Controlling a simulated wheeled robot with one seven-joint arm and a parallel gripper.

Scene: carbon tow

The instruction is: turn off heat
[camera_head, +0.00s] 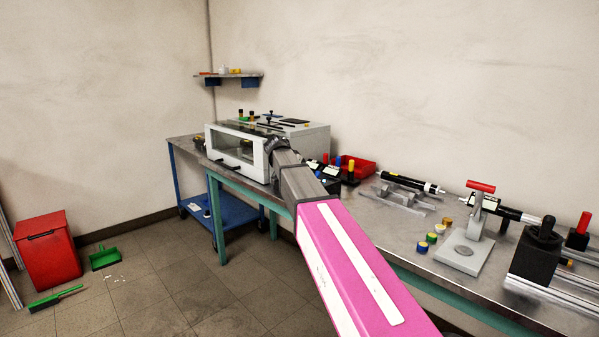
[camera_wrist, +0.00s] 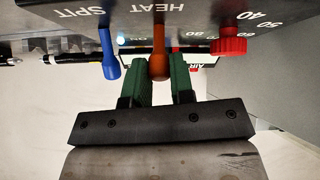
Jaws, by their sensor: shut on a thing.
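In the wrist view a grey control panel (camera_wrist: 195,17) hangs across the top, its lettering upside down. An orange lever (camera_wrist: 158,42) sticks out by the word HEAT. The green fingers of my gripper (camera_wrist: 164,78) stand on either side of this lever and are shut on it. The lever's tip shows between them. A blue lever (camera_wrist: 109,52) by another label is to the left, and a red knob (camera_wrist: 229,42) with a number scale is to the right, both apart from the fingers. In the head view my arm hides the fingers and the orange lever.
A grey-white machine with a window (camera_head: 240,147) stands at the bench's far end. A red tray (camera_head: 357,167), a small press (camera_head: 473,225) and several coloured pots share the steel bench (camera_head: 405,235). A red bin (camera_head: 47,258) is on the floor at left.

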